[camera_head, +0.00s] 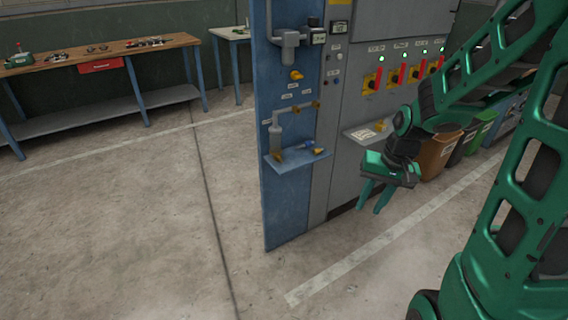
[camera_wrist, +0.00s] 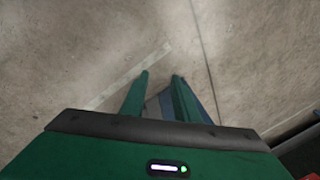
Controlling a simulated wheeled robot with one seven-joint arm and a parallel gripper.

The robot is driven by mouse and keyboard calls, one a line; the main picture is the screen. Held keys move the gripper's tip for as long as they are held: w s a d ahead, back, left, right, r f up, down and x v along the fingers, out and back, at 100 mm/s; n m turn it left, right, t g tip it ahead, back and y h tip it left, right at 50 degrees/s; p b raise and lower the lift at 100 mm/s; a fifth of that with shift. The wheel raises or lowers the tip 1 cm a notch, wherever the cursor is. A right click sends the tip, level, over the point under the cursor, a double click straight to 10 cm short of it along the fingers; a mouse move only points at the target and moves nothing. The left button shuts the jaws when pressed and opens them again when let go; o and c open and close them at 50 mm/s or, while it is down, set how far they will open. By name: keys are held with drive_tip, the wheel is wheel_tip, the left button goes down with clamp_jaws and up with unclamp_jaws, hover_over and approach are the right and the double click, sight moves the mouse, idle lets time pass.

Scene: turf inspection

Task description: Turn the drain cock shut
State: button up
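The blue panel (camera_head: 290,205) carries a grey filter bowl with pipework (camera_head: 290,38), a yellow knob (camera_head: 296,75), and a lower grey pipe (camera_head: 276,118) with small yellow-orange fittings. Which of these fittings is the drain cock, and how its handle is turned, I cannot tell at this size. My gripper (camera_head: 372,204) hangs in front of the grey cabinet, right of the blue panel, with its green fingers pointing down. In the wrist view my gripper (camera_wrist: 161,76) shows two fingers apart with nothing between them, over the floor.
A small blue shelf (camera_head: 287,165) juts from the panel, with a clear container and a blue-and-yellow item on it. The grey cabinet has red levers (camera_head: 379,79). A workbench (camera_head: 110,55) is at the back left. Floor left of the panel is clear.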

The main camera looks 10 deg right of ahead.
drive_tip(key=w+a+f+m+t+y, duration=0.35)
drive_tip(key=w+a+f, duration=0.25)
drive_tip(key=w+a, duration=0.3)
drive_tip(key=w+a+f+m+t+y, duration=0.2)
drive_tip(key=w+a+f+y, duration=0.5)
drive_tip(key=w, duration=0.5)
drive_tip(key=m+t+h, duration=0.6)
drive_tip(key=m+t, duration=0.4)
drive_tip(key=m, duration=0.7)
approach(280, 159)
drive_tip(key=x, duration=0.8)
drive_tip(key=shift+w, duration=0.2)
clamp_jaws()
